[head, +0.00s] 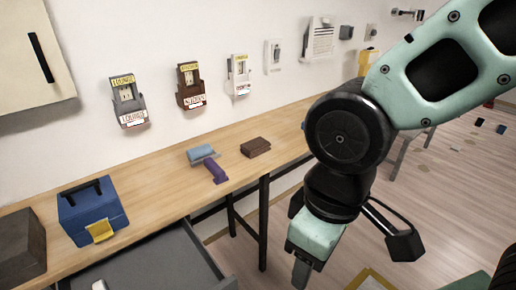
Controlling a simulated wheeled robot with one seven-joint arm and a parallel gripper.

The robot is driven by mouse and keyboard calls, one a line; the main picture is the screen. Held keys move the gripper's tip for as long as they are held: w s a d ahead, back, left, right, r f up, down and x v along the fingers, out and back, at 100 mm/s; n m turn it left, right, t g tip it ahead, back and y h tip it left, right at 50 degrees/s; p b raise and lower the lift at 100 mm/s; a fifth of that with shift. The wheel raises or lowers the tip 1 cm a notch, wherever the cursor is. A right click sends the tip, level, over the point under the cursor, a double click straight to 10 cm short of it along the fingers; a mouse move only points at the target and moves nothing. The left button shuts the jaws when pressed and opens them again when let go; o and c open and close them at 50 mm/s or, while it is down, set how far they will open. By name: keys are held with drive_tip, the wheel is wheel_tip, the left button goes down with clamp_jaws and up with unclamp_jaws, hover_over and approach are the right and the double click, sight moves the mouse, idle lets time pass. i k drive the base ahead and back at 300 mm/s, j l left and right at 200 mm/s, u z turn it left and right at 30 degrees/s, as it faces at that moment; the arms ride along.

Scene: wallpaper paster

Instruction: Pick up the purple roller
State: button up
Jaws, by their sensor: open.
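The purple roller has a purple handle (215,172) and a light blue roller head (201,153). It lies on the wooden workbench (130,178), near its front edge, with the handle pointing toward the front. My gripper (313,246) hangs at the lower right, in front of the bench and well to the right of the roller. It is open and apart from the roller. Its fingertips are only partly clear in this view, and I see nothing held in it.
A brown block (255,147) lies right of the roller. A blue toolbox (92,208) and a dark box (22,244) stand at left. An open grey drawer (165,262) juts out below the bench. Labelled holders (128,103) hang on the wall.

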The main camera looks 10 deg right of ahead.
sight(220, 175)
drive_tip(key=i+l+u, duration=0.85)
drive_tip(key=i, duration=0.1)
